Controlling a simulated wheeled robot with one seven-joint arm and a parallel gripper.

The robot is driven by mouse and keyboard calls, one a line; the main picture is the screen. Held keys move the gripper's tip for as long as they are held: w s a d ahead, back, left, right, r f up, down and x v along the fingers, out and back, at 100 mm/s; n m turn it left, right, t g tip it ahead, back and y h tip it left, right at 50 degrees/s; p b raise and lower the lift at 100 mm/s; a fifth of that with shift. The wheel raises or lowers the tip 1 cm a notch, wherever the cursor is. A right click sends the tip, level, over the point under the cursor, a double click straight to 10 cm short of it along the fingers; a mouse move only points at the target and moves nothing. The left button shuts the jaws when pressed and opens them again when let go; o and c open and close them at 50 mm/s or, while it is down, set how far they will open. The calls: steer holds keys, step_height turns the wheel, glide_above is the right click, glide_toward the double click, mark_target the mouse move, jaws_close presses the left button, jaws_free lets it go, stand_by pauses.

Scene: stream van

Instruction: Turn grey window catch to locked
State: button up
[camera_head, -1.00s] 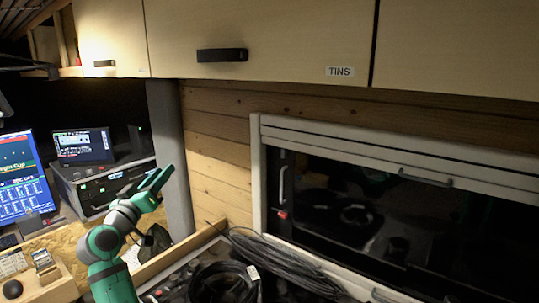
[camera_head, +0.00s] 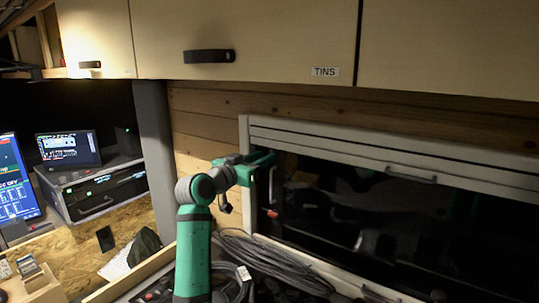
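A slim light grey handle (camera_head: 272,186), which looks like the window catch, stands upright on the dark frame at the left end of the window (camera_head: 340,210). A small red piece (camera_head: 272,213) sits just below it. My green gripper (camera_head: 268,158) is raised at the window's left edge, its tips close to the top of the grey handle. I cannot tell whether they touch it. The finger gap is hidden from this angle, so whether it is open or shut does not show.
A pale roller blind housing (camera_head: 400,170) with a grey pull bar (camera_head: 411,174) covers the window top. Overhead cupboards (camera_head: 250,40) hang above. A monitor (camera_head: 15,185) and a rack unit (camera_head: 95,190) stand at left.

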steer(key=x, duration=0.4)
steer(key=shift+w+d, duration=0.15)
steer(key=shift+w, duration=0.15)
jaws_close()
